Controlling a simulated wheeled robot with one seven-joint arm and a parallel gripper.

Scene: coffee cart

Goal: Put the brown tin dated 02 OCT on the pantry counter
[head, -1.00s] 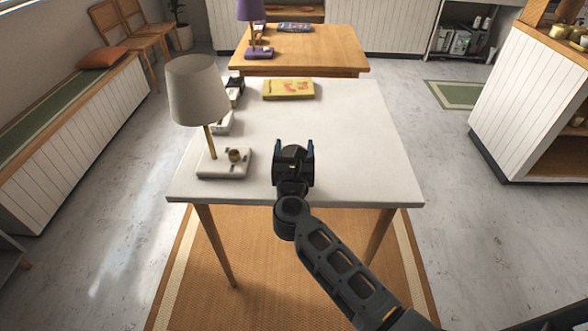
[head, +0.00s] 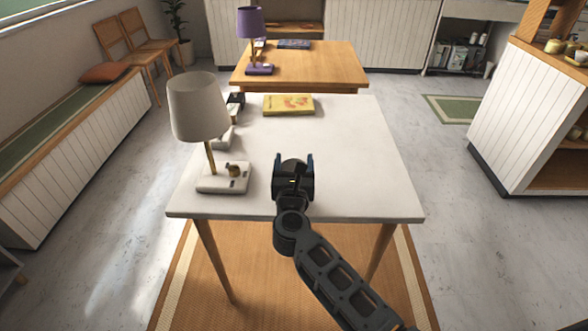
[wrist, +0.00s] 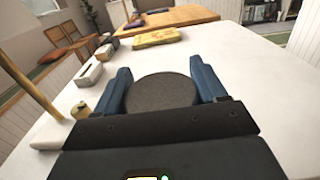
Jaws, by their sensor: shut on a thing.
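My gripper (head: 293,160) is over the front part of the white table, shut on a dark round tin (wrist: 160,92). In the wrist view the tin's flat, dark grey-brown top shows between the two blue fingers. I cannot read a date on it. In the head view the gripper mostly hides the tin, and I cannot tell whether it touches the table. No thing in view is marked as the pantry counter. A white panelled counter with a wooden top (head: 522,120) stands at the right.
On the white table (head: 350,190), a lamp (head: 197,105) stands left of my gripper, with a small brass-coloured knob on its base. Small boxes and a yellow book (head: 288,105) lie farther back. A wooden table (head: 330,65) stands behind.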

